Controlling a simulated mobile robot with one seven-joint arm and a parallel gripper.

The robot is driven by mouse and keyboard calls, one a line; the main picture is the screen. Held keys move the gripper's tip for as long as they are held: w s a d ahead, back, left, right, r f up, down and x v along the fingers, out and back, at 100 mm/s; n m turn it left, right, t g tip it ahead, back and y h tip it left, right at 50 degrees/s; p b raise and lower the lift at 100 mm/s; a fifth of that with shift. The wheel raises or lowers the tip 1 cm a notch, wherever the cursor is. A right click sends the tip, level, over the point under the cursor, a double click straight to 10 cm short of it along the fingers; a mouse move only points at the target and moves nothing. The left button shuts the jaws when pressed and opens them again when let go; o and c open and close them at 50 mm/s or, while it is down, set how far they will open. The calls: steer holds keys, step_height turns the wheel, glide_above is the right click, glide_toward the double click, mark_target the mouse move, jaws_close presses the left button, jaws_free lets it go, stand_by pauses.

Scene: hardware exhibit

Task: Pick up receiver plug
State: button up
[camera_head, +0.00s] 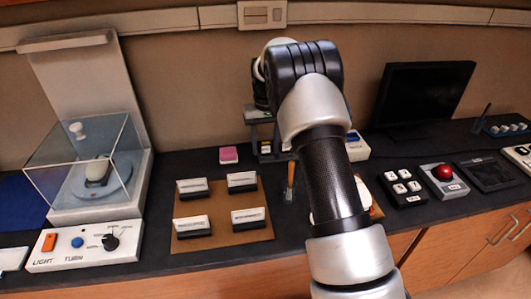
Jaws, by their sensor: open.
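I cannot make out a receiver plug for certain. A thin brown upright piece (291,175) stands just left of my arm, on the dark counter; it is too small to name. Behind my arm, a light round item on a wooden base (375,210) shows only in part. My arm rises from the bottom and bends at the back, over the middle of the counter. My gripper is hidden behind my own arm links, so neither its jaws nor anything between them shows.
A clear display case (60,150) and a switch panel (85,246) stand left. A brown board (222,228) with several white-topped blocks lies left of my arm, near a pink block (228,154). Right are a monitor (425,92), button box (402,188) and red button (444,172).

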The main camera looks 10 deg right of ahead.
steer(key=c, duration=1.1)
